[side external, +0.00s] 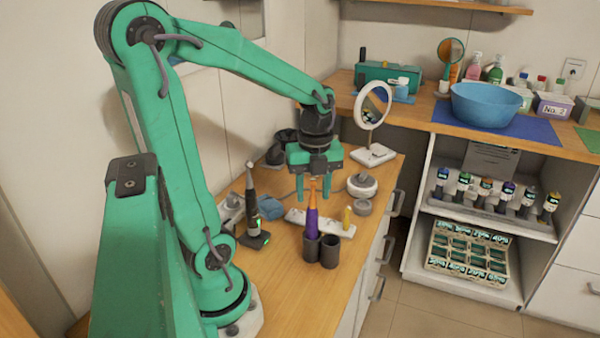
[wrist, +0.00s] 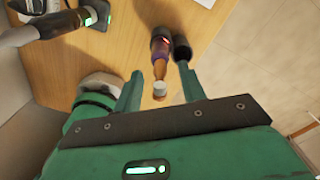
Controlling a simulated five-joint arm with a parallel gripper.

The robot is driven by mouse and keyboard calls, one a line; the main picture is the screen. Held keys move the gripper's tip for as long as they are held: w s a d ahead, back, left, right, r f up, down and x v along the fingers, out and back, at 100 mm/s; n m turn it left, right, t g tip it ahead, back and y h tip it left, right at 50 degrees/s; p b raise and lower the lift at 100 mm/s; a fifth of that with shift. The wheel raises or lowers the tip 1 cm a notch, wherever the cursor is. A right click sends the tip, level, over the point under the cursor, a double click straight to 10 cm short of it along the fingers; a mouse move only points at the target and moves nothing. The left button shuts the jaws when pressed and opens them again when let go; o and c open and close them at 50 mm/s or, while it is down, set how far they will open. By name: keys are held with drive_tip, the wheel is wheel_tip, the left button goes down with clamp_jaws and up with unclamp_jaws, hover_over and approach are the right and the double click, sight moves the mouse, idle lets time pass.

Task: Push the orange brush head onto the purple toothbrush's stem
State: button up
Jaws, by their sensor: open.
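The purple toothbrush (side external: 312,224) stands upright in a dark cup (side external: 312,249) on the wooden counter. The orange brush head (side external: 313,192) sits on top of it, in line with it; I cannot tell how far down the stem it is. My gripper (side external: 313,192) is above the cup, pointing down, open, with one finger on each side of the head. In the wrist view, the head (wrist: 160,69) with its pale tip lies between the spread fingers of my gripper (wrist: 161,88), apparently touching neither. The purple handle (wrist: 160,50) shows beyond it.
A second dark cup (side external: 330,252) stands right beside the first. Behind is a white holder (side external: 335,229) with a yellow head (side external: 347,217). A dark toothbrush (side external: 250,205) on a charger stands to the left. A round mirror (side external: 373,106) stands behind right.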

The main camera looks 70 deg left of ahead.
sight(314, 180)
drive_tip(key=shift+r, duration=3.45)
drive_tip(key=shift+d, duration=0.1)
drive_tip(key=s+d+n+t, duration=0.1)
drive_tip(key=d+n+t, duration=0.2)
drive_tip(key=n, duration=0.7)
drive_tip(key=d+n+t, duration=0.2)
drive_tip(key=d+n, duration=0.5)
drive_tip(key=n, duration=0.2)
drive_tip(key=shift+s+d+r+n+t, duration=0.25)
drive_tip(key=shift+s+d+n+t, duration=0.05)
drive_tip(key=shift+s+n+t, duration=0.1)
